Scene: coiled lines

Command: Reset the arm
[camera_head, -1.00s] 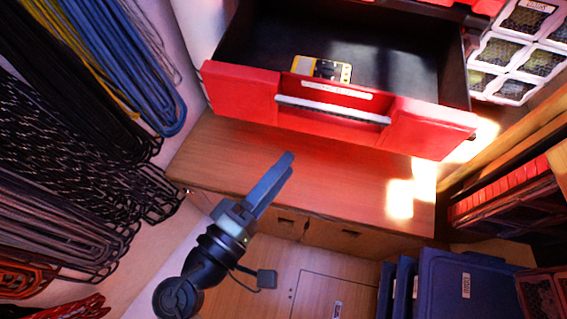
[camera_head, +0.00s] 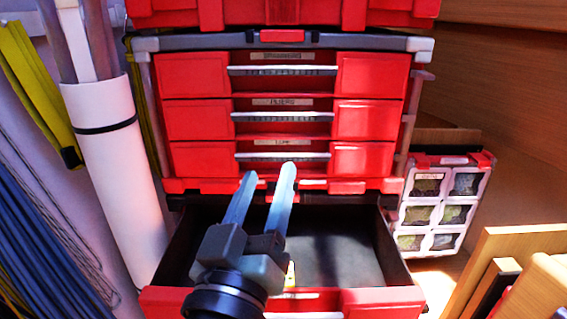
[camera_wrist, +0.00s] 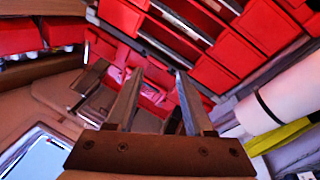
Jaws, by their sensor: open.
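My gripper (camera_head: 264,182) is open, with its two long fingers parted and nothing between them. In the head view it is in front of the red drawer cabinet, over the open bottom drawer (camera_head: 340,250). In the wrist view my gripper (camera_wrist: 156,80) points toward red drawers, and the gap between the fingers is empty. A small yellow item (camera_head: 290,275) shows in the open drawer, mostly hidden behind my gripper.
Three shut red drawers (camera_head: 284,115) are above the open one. A clear-fronted organizer (camera_head: 440,205) and wooden boards (camera_head: 525,250) are at right.

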